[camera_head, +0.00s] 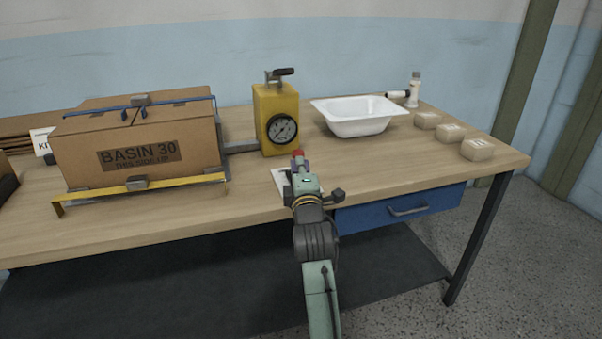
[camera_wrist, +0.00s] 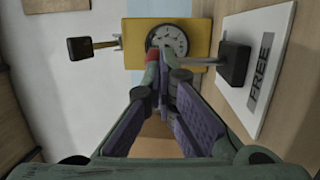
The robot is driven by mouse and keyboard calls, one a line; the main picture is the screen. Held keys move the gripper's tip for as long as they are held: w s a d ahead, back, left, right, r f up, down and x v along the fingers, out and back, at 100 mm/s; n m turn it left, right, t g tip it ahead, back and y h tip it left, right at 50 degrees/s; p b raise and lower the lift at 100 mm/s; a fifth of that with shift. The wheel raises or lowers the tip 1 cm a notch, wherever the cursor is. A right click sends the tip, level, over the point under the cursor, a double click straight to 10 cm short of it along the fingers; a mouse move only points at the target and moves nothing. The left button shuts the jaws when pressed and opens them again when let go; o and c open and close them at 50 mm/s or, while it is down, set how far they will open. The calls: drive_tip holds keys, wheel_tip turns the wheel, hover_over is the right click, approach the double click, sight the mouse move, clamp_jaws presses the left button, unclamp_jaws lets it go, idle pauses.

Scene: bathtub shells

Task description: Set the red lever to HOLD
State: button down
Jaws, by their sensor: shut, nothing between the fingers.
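The red lever shows in the wrist view as a metal rod (camera_wrist: 203,62) standing up from a dark block (camera_wrist: 235,64). Its red knob (camera_wrist: 181,75) is partly hidden behind my fingers. The red knob also shows in the head view (camera_head: 297,153), just beyond my gripper (camera_head: 300,166). The block is on a white plate (camera_wrist: 276,72) marked FREE; no HOLD mark is visible. In the wrist view my gripper (camera_wrist: 160,66) is shut and empty, with its fingertips right beside the knob. I cannot tell whether they touch it. My gripper hides much of the plate in the head view.
A yellow box with a gauge (camera_head: 278,118) stands behind the lever. A carton marked BASIN 30 (camera_head: 160,132) sits in a yellow and blue frame to the left. A white basin (camera_head: 358,128) and small brown blocks (camera_head: 478,149) are to the right.

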drive_tip(key=shift+w+a+r, duration=0.35)
drive_tip(key=shift+w+r, duration=0.35)
drive_tip(key=shift+w, duration=0.1)
drive_tip(key=shift+w+a+r+b, duration=0.2)
drive_tip(key=shift+w+b, duration=0.15)
drive_tip(key=shift+w, duration=0.35)
drive_tip(key=shift+w+a+r+b, duration=0.2)
drive_tip(key=shift+w+b, duration=0.15)
drive_tip(key=shift+w, duration=0.35)
drive_tip(key=shift+w+a+r+b, duration=0.1)
drive_tip(key=shift+w+a+b, duration=0.05)
drive_tip(key=shift+w, duration=0.35)
drive_tip(key=shift+w+a+r+b, duration=0.1)
drive_tip(key=shift+w+a+b, duration=0.05)
drive_tip(key=shift+w, duration=0.35)
